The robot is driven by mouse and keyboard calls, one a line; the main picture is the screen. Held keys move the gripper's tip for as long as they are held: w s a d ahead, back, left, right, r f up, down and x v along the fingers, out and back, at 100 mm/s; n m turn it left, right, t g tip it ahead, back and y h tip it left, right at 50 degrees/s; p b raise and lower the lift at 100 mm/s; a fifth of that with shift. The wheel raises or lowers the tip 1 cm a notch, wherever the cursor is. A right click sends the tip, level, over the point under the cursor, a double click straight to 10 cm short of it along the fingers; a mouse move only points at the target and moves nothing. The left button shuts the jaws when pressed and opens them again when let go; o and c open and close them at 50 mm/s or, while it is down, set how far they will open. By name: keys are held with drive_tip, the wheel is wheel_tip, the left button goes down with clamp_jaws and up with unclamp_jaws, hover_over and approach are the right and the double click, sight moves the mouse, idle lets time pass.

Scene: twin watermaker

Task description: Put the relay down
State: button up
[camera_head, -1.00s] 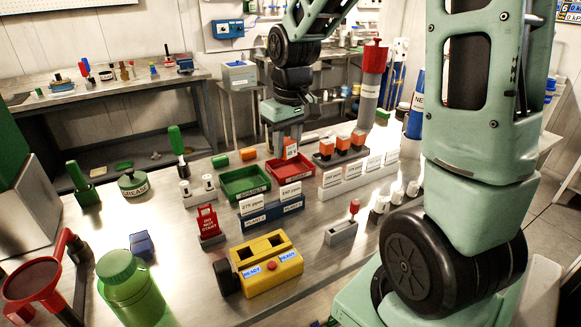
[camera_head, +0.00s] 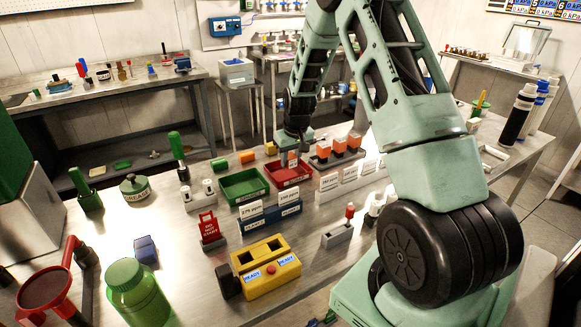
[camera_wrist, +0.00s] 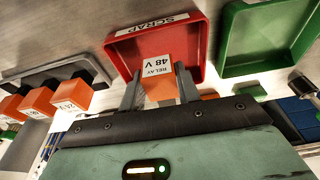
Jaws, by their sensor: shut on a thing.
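An orange relay (camera_wrist: 158,73) with a white label reading "RELAY 48 V" is between the fingers of my gripper (camera_wrist: 160,88) in the wrist view. My gripper is shut on it. The relay is over the red tray (camera_wrist: 196,28), whose label reads "SCRAP". In the head view the relay (camera_head: 292,157) shows small and orange below my gripper (camera_head: 292,150), at the red tray (camera_head: 300,182). I cannot tell whether the relay touches the tray floor.
A green tray (camera_head: 228,194) stands beside the red one. Several orange relays sit in a dark holder (camera_head: 322,163) to the right. A blue block with white cards (camera_head: 270,222) and a yellow box marked "READY" (camera_head: 284,282) stand nearer.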

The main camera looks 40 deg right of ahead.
sight(291, 167)
drive_tip(key=shift+s+p+x, duration=0.15)
drive_tip(key=shift+s+x, duration=0.05)
drive_tip(key=shift+x, duration=0.7)
drive_tip(key=shift+s+p+x, duration=0.15)
drive_tip(key=shift+s+x, duration=0.05)
drive_tip(key=shift+x, duration=0.75)
drive_tip(key=shift+a+f, duration=0.1)
drive_tip(key=shift+f, duration=0.05)
drive_tip(key=shift+f, duration=0.1)
drive_tip(key=o, duration=1.1)
drive_tip(key=shift+c, duration=0.2)
